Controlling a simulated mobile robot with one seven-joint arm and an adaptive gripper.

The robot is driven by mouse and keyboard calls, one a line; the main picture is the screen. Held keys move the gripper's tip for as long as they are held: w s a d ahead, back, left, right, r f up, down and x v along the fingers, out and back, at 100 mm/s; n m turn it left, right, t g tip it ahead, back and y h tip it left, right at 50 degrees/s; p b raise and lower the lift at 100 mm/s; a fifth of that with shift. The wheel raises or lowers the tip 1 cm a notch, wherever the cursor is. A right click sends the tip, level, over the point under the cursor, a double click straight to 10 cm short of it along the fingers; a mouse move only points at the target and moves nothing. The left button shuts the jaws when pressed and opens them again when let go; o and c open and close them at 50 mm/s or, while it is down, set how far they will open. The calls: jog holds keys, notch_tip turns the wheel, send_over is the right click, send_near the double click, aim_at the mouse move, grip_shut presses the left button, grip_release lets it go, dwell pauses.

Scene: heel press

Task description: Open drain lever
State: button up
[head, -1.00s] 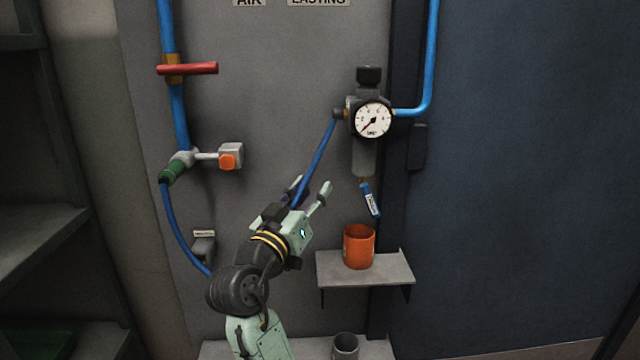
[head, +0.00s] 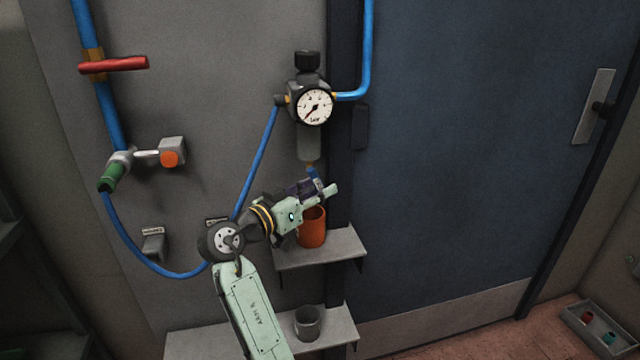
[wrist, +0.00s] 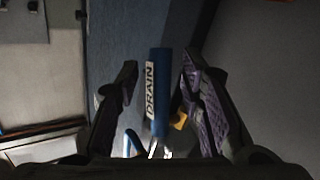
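The drain lever (wrist: 159,90) is a blue handle with a white DRAIN label. In the wrist view it stands between the two fingers of my gripper (wrist: 160,95), which are open, with gaps on both sides. In the head view a small blue part of the lever (head: 312,172) shows below the filter bowl (head: 307,145) of the regulator, and my gripper (head: 328,188) covers the rest. The pressure gauge (head: 314,106) is on the regulator above.
An orange cup (head: 312,232) stands on a small shelf (head: 340,246) just below my gripper. A grey cup (head: 307,322) stands on a lower shelf (head: 339,326). A blue hose (head: 257,160) runs down left of the regulator. A blue door (head: 460,150) is to the right.

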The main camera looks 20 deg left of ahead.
jog(key=shift+w+d, duration=0.2)
jog(key=shift+w, duration=0.25)
grip_shut()
dwell(0.6)
